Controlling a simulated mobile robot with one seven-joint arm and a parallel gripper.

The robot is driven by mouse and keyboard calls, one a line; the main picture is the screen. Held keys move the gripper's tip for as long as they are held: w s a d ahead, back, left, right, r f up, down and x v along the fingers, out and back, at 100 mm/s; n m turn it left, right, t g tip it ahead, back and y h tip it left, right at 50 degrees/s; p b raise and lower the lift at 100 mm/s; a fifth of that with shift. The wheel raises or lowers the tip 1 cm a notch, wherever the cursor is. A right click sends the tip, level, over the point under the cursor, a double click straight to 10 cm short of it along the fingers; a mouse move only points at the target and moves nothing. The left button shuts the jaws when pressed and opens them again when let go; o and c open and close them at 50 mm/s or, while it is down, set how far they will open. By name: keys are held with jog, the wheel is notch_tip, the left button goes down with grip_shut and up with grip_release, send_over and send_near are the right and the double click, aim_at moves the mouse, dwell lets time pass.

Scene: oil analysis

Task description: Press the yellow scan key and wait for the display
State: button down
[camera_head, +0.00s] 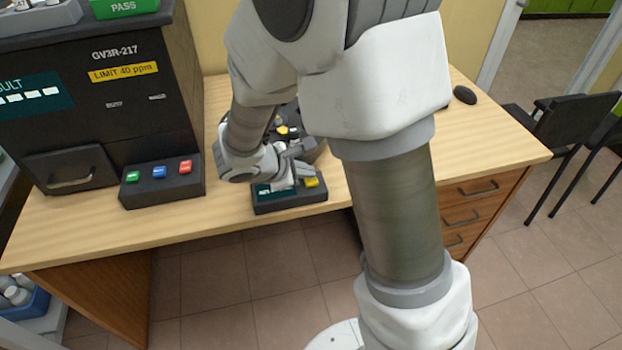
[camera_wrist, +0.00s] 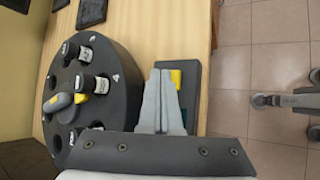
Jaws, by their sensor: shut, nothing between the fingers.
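The yellow scan key (camera_head: 311,182) sits at the right end of a small dark box (camera_head: 290,207) near the table's front edge. The box's teal display (camera_head: 263,190) shows white text, partly covered by my gripper. My gripper (camera_head: 297,178) is shut and empty, its fingers over the box just left of the key. In the wrist view the closed fingertips (camera_wrist: 161,74) lie beside the yellow key (camera_wrist: 176,78); the fingers hide much of the box. I cannot tell whether they touch the key.
A round dark carousel (camera_wrist: 98,60) with several vials stands close beside my gripper. A black analyser (camera_head: 90,120) with a panel of green, blue and red keys (camera_head: 162,185) stands at left. The wooden table (camera_head: 470,140) has free room at right.

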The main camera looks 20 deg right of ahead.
aim_at(307, 182)
jog(key=shift+f+b, duration=0.55)
jog(key=shift+b, duration=0.05)
dwell(0.5)
dwell(0.3)
jog(key=shift+r+p, duration=0.7)
jog(key=shift+r, duration=0.3)
notch_tip(307, 182, up, 5)
jog(key=p, duration=0.3)
jog(key=shift+p, duration=0.4)
